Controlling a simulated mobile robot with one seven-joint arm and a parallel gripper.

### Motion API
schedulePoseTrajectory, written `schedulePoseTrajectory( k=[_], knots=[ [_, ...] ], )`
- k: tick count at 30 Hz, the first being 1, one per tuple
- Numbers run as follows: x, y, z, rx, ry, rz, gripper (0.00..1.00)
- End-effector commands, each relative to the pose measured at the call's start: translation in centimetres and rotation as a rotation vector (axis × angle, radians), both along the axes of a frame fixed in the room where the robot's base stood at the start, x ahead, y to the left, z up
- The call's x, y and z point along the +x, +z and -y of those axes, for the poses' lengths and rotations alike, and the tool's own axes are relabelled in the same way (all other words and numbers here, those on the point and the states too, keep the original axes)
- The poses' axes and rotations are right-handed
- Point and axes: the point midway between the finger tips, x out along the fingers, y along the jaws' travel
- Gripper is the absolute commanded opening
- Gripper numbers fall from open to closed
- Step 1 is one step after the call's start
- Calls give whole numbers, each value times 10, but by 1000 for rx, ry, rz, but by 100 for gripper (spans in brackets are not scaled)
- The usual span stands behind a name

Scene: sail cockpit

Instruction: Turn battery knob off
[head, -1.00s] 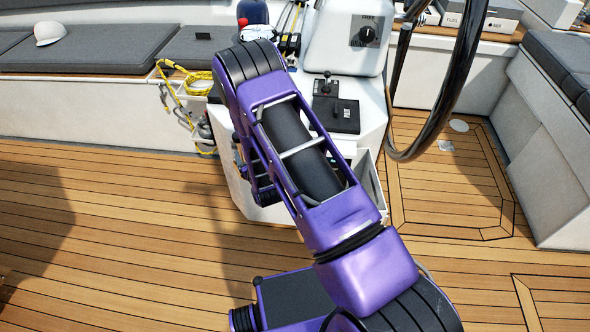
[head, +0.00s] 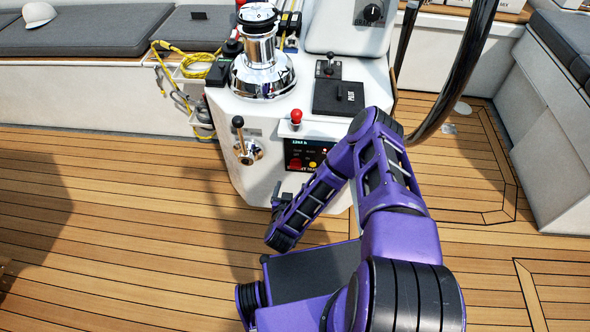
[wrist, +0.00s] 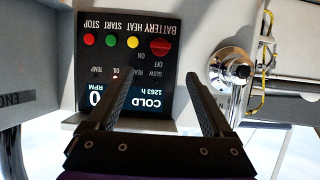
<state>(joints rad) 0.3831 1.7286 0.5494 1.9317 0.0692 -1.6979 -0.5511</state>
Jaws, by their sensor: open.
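The battery knob (wrist: 160,47) is a red round knob on the black engine panel (wrist: 97,63), which appears upside down in the wrist view. The ON and OFF labels lie beside the knob; which one it points at is too small to tell. In the head view the red knob (head: 295,163) sits low on the panel, left of a yellow button. My gripper (wrist: 157,80) is open and empty. Its two fingers point toward the panel, with the knob showing beyond the gap between the tips, apart from them. In the head view my gripper is low in front of the console.
Yellow, green and red buttons (wrist: 111,40) sit in a row beside the knob. A chrome lever mount (wrist: 230,68) is close to the panel, with its black-topped lever (head: 239,133) in the head view. A red-topped lever (head: 295,117) stands above the panel. The teak deck (head: 110,230) is clear.

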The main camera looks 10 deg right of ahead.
Motion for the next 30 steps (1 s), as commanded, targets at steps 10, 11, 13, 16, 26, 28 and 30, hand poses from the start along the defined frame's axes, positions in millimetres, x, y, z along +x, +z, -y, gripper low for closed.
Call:
schedulePoseTrajectory(
  k=[10,11,13,16,26,28,30],
  knots=[
    [68,-32,23,0,-4,2,85],
    [73,-34,25,0,-4,2,85],
    [84,-39,28,0,-3,2,85],
    [97,-44,32,1,0,1,85],
    [111,-48,36,0,1,0,85],
    [111,-48,36,0,1,0,85],
    [111,-48,36,0,1,0,85]
  ],
)
